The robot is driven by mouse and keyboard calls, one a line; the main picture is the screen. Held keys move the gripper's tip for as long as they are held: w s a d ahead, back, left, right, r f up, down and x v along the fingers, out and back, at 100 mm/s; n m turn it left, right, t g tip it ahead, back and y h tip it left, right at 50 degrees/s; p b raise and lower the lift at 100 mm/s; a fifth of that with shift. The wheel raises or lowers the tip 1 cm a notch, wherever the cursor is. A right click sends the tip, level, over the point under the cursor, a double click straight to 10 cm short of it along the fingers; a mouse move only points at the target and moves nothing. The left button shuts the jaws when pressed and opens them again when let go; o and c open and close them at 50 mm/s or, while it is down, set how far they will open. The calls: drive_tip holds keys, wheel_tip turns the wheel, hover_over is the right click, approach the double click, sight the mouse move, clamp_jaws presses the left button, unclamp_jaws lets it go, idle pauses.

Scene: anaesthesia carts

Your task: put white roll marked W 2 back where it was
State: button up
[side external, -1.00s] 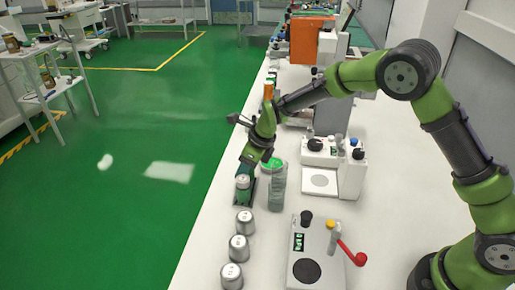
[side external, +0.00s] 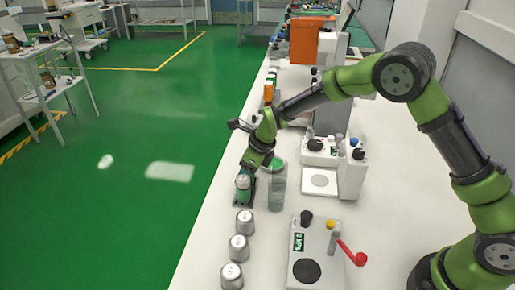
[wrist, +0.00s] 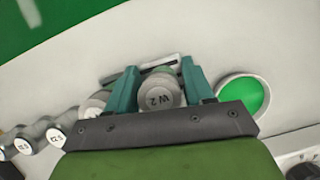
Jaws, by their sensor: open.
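The roll marked W 2 (wrist: 160,97) is pale grey-white and stands between the two teal fingers of my gripper (wrist: 160,88) in the wrist view, its marked end towards the camera. In the side view, the roll (side external: 242,182) shows at my gripper (side external: 245,191), low over the counter near its left edge. The jaws are open around the roll. I cannot tell whether a finger touches it, and its base is hidden.
Several similar metallic rolls line the counter's left edge, the nearest to my gripper being one roll (side external: 245,222). A clear jar with a green top (side external: 278,187) stands close to the right. A control box with a red lever (side external: 318,255) stands to the front right.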

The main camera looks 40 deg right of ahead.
drive_tip(key=s+d+r+n, duration=0.3)
drive_tip(key=s+r, duration=0.2)
drive_tip(key=r, duration=0.5)
drive_tip(key=s+d+r+n, duration=0.35)
drive_tip(key=s+r, duration=0.25)
drive_tip(key=r, duration=0.3)
drive_tip(key=s+d+r+n+t, duration=0.1)
drive_tip(key=s+d+n, duration=0.1)
drive_tip(key=s+n, duration=0.7)
drive_tip(key=s+d+r+n+t, duration=0.2)
drive_tip(key=s+n, duration=0.7)
drive_tip(key=s, duration=0.1)
drive_tip(key=shift+d+r+h, duration=0.15)
drive_tip(key=shift+d+h, duration=0.15)
drive_tip(key=shift+h, duration=0.1)
drive_tip(key=shift+w, duration=0.1)
